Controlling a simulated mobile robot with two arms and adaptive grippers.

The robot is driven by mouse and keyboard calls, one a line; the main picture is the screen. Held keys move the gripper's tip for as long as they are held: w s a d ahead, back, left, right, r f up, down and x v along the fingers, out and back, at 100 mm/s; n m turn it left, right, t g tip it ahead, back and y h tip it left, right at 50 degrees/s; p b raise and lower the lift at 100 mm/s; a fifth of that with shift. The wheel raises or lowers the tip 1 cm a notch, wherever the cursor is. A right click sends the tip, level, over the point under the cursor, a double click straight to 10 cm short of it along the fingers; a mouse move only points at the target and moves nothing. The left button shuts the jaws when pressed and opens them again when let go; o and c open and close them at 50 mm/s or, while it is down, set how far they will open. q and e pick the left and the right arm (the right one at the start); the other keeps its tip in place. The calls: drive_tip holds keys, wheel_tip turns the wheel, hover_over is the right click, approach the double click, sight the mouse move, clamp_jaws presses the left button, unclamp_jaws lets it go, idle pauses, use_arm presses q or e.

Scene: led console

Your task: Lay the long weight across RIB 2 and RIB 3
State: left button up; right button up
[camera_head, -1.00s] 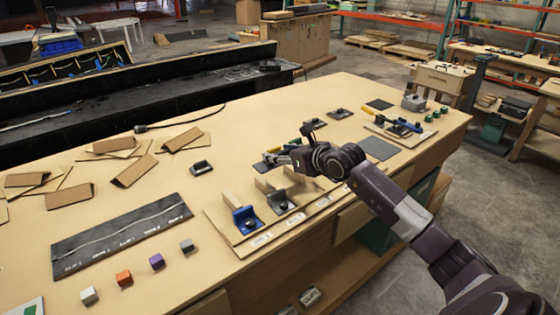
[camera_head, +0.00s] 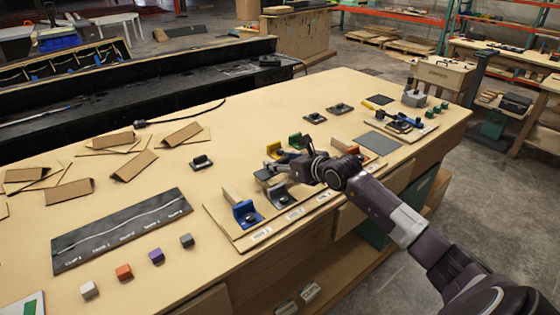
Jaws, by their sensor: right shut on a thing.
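The rib board (camera_head: 222,229) lies along the table's front edge, with a row of small white labels too small to read surely. A blue clamp-like block (camera_head: 245,213) and a dark grey one (camera_head: 278,197) stand at its left end. My right gripper (camera_head: 277,164) is over the board, shut on a dark grey piece that seems to be the long weight. The fingers hide most of it. I cannot tell whether it touches the ribs beneath. My left gripper is out of view.
Small dark knobbed pieces (camera_head: 202,162) lie behind the board. Folded cardboard pieces (camera_head: 135,165) and a black marked strip (camera_head: 122,230) are at left. Several coloured cubes (camera_head: 124,271) line the front. A grey plate (camera_head: 378,143) lies at right.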

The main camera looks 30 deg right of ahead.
drive_tip(key=o, duration=1.6)
drive_tip(key=shift+r, duration=0.1)
drive_tip(key=shift+r+p, duration=0.25)
drive_tip(key=shift+p, duration=0.05)
drive_tip(key=shift+r+p, duration=0.35)
drive_tip(key=shift+r, duration=0.05)
drive_tip(key=b+v, duration=0.3)
drive_tip(key=v, duration=0.9)
drive_tip(key=shift+s+f, duration=0.1)
